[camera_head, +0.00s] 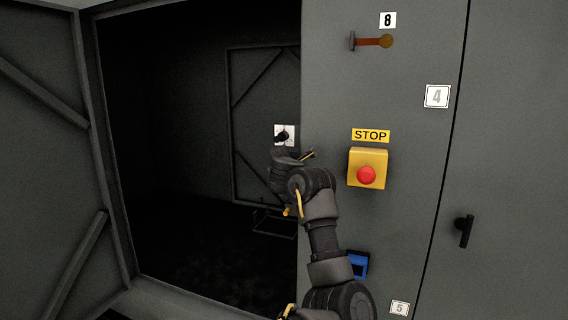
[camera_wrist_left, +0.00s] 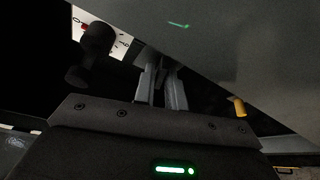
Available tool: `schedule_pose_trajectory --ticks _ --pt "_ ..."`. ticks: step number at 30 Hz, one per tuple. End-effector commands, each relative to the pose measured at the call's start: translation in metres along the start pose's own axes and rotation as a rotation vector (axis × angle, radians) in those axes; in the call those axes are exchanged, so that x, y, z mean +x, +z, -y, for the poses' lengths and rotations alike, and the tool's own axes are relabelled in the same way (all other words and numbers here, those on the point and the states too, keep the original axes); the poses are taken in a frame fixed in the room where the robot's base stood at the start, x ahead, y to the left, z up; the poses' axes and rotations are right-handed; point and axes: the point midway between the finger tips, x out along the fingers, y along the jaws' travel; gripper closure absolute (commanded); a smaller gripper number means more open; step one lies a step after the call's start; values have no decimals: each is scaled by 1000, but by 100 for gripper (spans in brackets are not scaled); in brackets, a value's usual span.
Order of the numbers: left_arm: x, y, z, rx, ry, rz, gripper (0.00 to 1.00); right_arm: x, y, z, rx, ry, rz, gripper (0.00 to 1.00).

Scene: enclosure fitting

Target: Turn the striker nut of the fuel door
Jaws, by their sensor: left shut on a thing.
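My left gripper (camera_head: 280,154) is at the right edge of the dark opening, just below a white plate (camera_head: 285,129) with a black knob (camera_head: 283,136). In the left wrist view the grey fingers (camera_wrist_left: 160,72) are close together at the edge of a grey panel. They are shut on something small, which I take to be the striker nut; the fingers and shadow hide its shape. The black knob (camera_wrist_left: 92,52) is left of the fingers there, apart from them. A large grey door (camera_head: 45,150) stands open at the left; no label shows whether it is the fuel door. My right gripper is not in view.
Right of the opening, the grey front panel (camera_head: 420,200) carries a red stop button (camera_head: 366,175) on a yellow box, close to my arm. A blue part (camera_head: 358,263) is partly behind my arm. An orange-handled latch (camera_head: 372,41) and a black handle (camera_head: 464,231) stick out.

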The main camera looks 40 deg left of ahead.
Motion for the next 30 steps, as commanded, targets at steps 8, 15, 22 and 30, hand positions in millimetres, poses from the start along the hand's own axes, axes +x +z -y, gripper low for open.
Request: schedule_pose_trajectory --ticks 8,15,22,30 --pt "0 -1 2 -8 -6 -1 100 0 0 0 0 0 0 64" --pt "0 -1 2 -7 -5 -1 77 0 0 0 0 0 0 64" --pt "0 0 1 -7 -4 -1 66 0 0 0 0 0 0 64" --pt "-11 0 0 -9 0 0 66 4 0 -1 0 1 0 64"
